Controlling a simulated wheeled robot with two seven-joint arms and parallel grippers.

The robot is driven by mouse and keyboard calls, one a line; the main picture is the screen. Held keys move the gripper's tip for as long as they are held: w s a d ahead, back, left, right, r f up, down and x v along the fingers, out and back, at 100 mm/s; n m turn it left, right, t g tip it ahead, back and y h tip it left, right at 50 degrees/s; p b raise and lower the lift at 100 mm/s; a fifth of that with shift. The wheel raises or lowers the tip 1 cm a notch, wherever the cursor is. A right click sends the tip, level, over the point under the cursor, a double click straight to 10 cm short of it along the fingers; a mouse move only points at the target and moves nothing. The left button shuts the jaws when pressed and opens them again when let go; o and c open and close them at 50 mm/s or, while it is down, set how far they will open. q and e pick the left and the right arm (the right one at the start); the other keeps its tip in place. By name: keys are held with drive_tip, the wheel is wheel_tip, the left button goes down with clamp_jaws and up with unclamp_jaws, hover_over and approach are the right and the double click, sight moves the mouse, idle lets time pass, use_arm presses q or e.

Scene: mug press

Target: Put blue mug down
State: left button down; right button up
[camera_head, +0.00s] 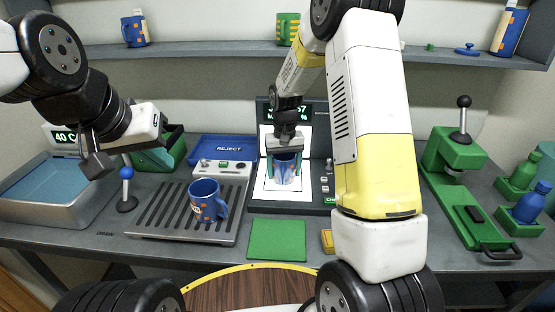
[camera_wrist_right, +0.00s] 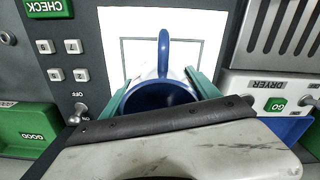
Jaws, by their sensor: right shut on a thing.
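A blue mug (camera_head: 284,172) is between the teal fingers of my right gripper (camera_head: 284,168), over the white plate (camera_head: 300,190) of the check station. In the right wrist view I look into the dark blue inside of this mug (camera_wrist_right: 158,97), with its blue handle pointing up the picture. My right gripper (camera_wrist_right: 170,90) is shut on it. I cannot tell whether its base touches the plate. Another blue mug (camera_head: 207,203) with orange patches stands upright on the grey slatted dryer rack. My left gripper (camera_head: 120,150) is at the upper left, apart from both mugs; its fingertips are unclear.
A green mat (camera_head: 277,239) lies in front of the station. A blue reject tray (camera_head: 224,148) is behind the rack (camera_head: 150,225). A water basin (camera_head: 50,205) stands at the left, a green press (camera_head: 460,175) at the right. A shelf (camera_head: 215,49) runs behind.

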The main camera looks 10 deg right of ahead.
drive_tip(key=o, duration=2)
drive_tip(key=shift+f, duration=0.1)
drive_tip(key=shift+c, duration=0.2)
